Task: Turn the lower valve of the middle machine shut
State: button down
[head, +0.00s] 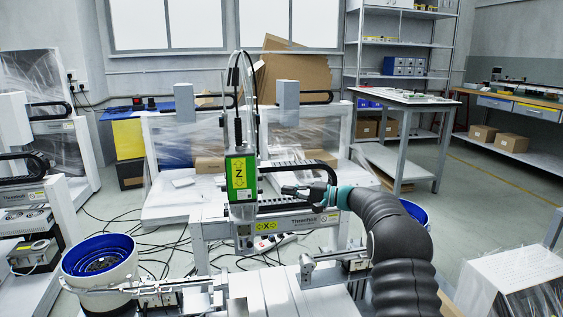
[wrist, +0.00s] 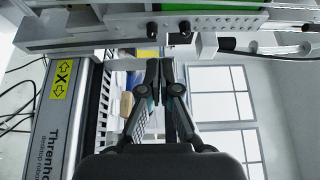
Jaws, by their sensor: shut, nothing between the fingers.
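The middle machine carries a tall head unit with a green Z label (head: 240,175) above a rail with a yellow X label (head: 266,226). In the wrist view, which is turned sideways, two black knobs (wrist: 152,29) and (wrist: 185,28) stick out of this unit. The left one in that picture is nearer the X rail (wrist: 61,80), so it appears to be the lower. My gripper (head: 286,189) is right of the unit, above the rail. In the wrist view its fingertips (wrist: 160,67) are together and empty, apart from the knobs. How far the knobs are turned is unclear.
Black cables (head: 250,85) rise above the head unit. A white feeder with a blue bowl (head: 98,255) stands front left. Metal fixtures (head: 308,270) lie along the front below my arm. Another machine (head: 30,215) stands at the left. A grey-topped table (head: 405,97) is behind right.

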jog(key=shift+s+a+b, duration=0.2)
jog(key=shift+s+a, duration=0.05)
jog(key=shift+a, duration=0.9)
jog(key=shift+s+a+b, duration=0.2)
jog(key=shift+a+b, duration=0.05)
jog(key=shift+a, duration=0.85)
jog(key=shift+s+a+b, duration=0.2)
jog(key=shift+s+a, duration=0.05)
jog(key=shift+a, duration=0.9)
jog(key=shift+w, duration=0.15)
jog(key=shift+f, duration=0.95)
send_near(258, 191)
jog(key=shift+w+f, duration=0.8)
